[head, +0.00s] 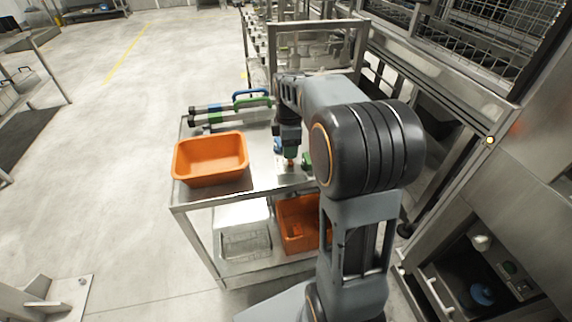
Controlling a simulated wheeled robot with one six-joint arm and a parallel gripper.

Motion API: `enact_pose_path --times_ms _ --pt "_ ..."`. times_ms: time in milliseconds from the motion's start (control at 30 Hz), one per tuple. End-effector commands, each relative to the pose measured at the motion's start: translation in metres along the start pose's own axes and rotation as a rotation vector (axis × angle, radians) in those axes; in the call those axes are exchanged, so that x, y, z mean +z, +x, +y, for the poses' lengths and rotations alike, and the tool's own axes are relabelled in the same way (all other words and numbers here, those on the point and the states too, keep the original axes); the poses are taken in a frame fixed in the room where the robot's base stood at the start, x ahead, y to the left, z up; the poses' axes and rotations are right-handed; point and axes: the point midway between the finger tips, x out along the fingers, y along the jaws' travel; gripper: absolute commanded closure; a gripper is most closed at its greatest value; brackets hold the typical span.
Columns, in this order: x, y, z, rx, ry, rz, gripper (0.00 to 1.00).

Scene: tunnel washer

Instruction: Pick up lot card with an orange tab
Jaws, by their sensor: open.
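My gripper (289,158) points down over the right part of the steel cart top, past the orange tub. A small orange patch (291,163) shows right at its fingertips and looks like the orange tab of the lot card. The card itself is mostly hidden or too small to make out. I cannot tell whether the fingers touch it or are around it. A small blue thing (277,145) and a green thing (306,161) are close on either side of the gripper.
An orange tub (211,160) stands on the left of the cart top (262,179). Tools with green and blue handles (252,98) lie at the back. Another orange bin (300,226) and a clear container (243,237) are on the lower shelf. Steel machinery stands right.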

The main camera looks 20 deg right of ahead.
Motion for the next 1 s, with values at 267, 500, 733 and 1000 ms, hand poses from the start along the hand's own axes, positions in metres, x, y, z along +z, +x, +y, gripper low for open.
enact_pose_path --times_ms 267,500,733,1000 --pt "0.001 0.038 0.001 -0.003 0.0 0.0 0.49" --pt "0.001 0.051 0.001 -0.002 0.0 0.0 0.49" --pt "0.001 0.05 0.001 -0.001 0.0 0.0 0.53" --pt "0.001 0.05 0.001 -0.001 0.0 0.0 0.79"
